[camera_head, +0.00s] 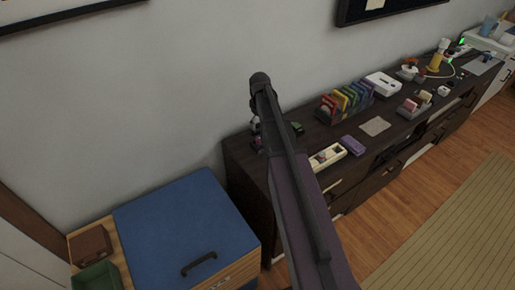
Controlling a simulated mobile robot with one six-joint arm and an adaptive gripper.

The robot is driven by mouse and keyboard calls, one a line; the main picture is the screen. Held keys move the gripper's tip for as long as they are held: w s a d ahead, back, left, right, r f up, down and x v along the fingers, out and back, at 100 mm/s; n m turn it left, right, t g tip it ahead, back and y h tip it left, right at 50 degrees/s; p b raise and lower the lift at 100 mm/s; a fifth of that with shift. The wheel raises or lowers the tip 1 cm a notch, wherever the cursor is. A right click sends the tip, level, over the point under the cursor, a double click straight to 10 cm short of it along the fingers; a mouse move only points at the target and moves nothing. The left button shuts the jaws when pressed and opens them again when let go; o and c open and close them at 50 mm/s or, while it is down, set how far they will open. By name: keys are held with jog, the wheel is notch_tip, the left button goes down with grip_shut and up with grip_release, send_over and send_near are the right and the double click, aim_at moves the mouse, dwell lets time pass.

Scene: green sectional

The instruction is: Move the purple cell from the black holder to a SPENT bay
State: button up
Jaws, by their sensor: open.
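My arm crosses the middle of the view, and no gripper fingers can be made out. Small dark and pale shapes (255,124) show just left of the arm at the dresser's left end; I cannot tell what they are. I cannot pick out the purple cell or the black holder for certain. A purple block-like object (353,145) lies on the dark dresser (240,150). Next to it is a cream tray (338,151) with compartments and small things inside, partly hidden by my arm. No SPENT label is legible.
A rack of coloured upright items (346,100), a white box (383,84) and a grey mat (375,126) are on the dresser. A smaller holder (414,106) stands farther right. A blue-topped cabinet (180,225) is at lower left. The wooden floor right of the dresser is open.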

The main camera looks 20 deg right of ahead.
aim_at(259, 138)
jog(key=shift+f+b, duration=1.75)
jog(key=shift+f, duration=0.3)
jog(key=shift+f+b, duration=2.6)
jog(key=shift+s, duration=0.1)
grip_shut()
